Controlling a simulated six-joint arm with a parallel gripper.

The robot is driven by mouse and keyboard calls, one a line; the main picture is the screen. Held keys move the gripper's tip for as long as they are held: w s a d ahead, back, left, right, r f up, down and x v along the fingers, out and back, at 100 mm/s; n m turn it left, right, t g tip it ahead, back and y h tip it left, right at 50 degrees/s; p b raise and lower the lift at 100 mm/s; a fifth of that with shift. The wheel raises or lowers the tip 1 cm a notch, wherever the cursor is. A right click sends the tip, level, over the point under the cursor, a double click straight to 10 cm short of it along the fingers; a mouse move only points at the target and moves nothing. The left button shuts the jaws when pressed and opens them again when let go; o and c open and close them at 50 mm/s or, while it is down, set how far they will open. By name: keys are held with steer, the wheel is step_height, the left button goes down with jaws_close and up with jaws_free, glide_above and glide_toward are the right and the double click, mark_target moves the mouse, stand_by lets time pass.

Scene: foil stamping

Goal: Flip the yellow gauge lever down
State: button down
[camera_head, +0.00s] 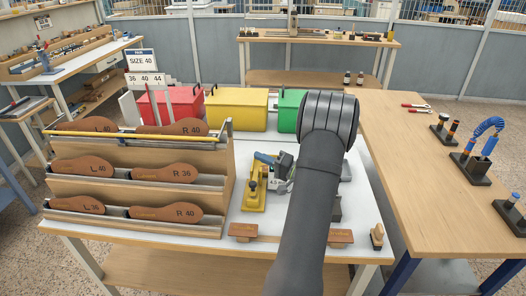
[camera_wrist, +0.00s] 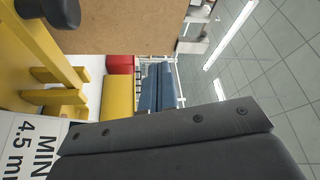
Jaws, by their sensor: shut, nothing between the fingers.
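The yellow gauge (camera_head: 254,199) stands on the white table in the middle of the head view, with a yellow base and upright post. In the wrist view its yellow frame (camera_wrist: 22,55) fills the upper left, with a dark round knob (camera_wrist: 48,12) at the top. A white label (camera_wrist: 30,148) there reads "MIN 4.5 m", cut by the edge. I cannot tell the lever's exact angle. My gripper (camera_wrist: 175,145) is a large dark shape across the lower wrist view, shut and holding nothing, close beside the gauge. I cannot tell whether they touch.
A wooden rack (camera_head: 140,160) of brown insoles stands left of the gauge. Red (camera_head: 172,104), yellow (camera_head: 236,108) and green (camera_head: 289,108) boxes stand behind it. Brown pieces (camera_head: 243,231) lie near the table's front. My arm hides part of the table right of the gauge.

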steer(key=shift+s+f, duration=1.55)
steer(key=shift+f, duration=0.2)
steer(key=shift+s+f, duration=1.55)
steer(key=shift+f, duration=0.15)
step_height(320, 180, up, 5)
steer(key=d, duration=0.1)
steer(key=d+f, duration=0.3)
steer(key=d, duration=0.5)
steer(key=shift+w+d+f, duration=0.3)
steer(key=shift+f, duration=0.05)
